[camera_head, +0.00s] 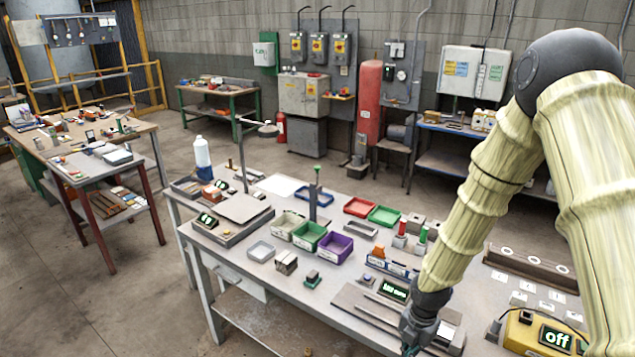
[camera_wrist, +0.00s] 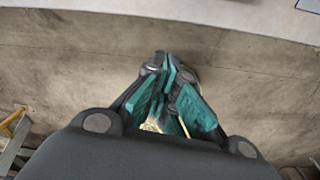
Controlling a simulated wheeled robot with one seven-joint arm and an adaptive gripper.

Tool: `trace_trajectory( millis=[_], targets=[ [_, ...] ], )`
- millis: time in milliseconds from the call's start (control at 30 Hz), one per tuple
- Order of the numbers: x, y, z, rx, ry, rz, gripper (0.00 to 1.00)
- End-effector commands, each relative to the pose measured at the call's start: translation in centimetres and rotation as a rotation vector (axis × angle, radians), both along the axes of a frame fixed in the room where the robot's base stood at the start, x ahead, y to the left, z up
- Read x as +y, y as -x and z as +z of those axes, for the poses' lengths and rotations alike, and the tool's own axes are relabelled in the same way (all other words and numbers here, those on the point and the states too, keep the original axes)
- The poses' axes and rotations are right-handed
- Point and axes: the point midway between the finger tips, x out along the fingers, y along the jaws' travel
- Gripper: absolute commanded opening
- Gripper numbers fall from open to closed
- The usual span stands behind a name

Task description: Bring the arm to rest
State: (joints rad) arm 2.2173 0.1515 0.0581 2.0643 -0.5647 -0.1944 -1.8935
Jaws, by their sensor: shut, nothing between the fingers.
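My gripper (camera_wrist: 168,75) shows in the wrist view with its teal finger pads together, shut and empty. Bare concrete floor lies below it in that view. In the head view my arm comes down from the upper right, and the dark gripper (camera_head: 408,345) is at the bottom edge, partly cut off. It is in front of the near edge of the workbench (camera_head: 225,262); its exact gap to the bench cannot be told.
The bench holds a purple bin (camera_head: 335,248), a green bin (camera_head: 308,236), a red tray (camera_head: 359,207), a small display (camera_head: 394,290) and a yellow device (camera_head: 540,335) reading "off". Another table (camera_head: 95,170) stands at left. Open floor (camera_head: 110,300) lies at lower left.

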Motion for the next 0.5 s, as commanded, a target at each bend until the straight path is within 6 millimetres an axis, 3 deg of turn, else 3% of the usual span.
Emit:
trace_trajectory(
  millis=[267,500],
  targets=[
    [1.0,3.6,-4.8,0.027,-0.035,-0.261,0.0],
    [2.5,8.9,-11.3,0.073,-0.064,-0.673,0.0]
  ],
)
